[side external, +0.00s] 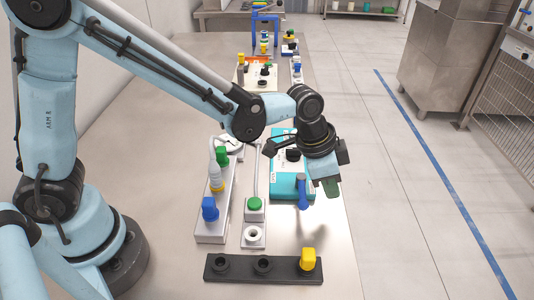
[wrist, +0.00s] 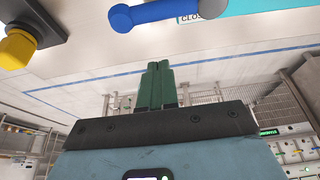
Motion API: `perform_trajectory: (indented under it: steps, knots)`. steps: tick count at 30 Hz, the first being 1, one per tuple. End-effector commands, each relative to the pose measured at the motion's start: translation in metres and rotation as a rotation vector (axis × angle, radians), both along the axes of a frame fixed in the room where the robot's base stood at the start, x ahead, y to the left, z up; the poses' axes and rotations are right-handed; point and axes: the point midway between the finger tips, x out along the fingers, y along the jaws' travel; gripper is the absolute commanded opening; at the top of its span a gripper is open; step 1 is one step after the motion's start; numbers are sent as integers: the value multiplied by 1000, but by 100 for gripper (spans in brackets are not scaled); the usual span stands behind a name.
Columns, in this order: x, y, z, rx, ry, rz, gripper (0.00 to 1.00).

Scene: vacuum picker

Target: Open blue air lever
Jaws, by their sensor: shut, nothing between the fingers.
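The blue air lever (side external: 303,192) hangs at the front edge of a teal box (side external: 283,186) on the table, its handle pointing toward the camera. In the wrist view, the blue lever (wrist: 165,12) crosses the top edge beside a partly cut-off label reading "CLOS". My gripper (side external: 331,188) is just right of the lever, apparently apart from it. Its green fingers (wrist: 157,84) are shut together and empty. The wrist covers part of the teal box.
A black rail (side external: 240,267) with a yellow knob (side external: 308,259) lies in front. A grey block (side external: 211,228) with a blue connector (side external: 209,208) and a green button (side external: 254,203) stand left of the teal box. Open floor lies beyond the table's right edge.

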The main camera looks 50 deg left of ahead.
Motion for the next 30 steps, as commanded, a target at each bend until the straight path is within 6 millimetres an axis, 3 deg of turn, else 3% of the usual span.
perform_trajectory:
  steps: [9, 30]
  knots:
    - [-24, 25, -5, 1, 1, 2, 0]
    - [-29, 29, -6, 0, 1, -41, 0]
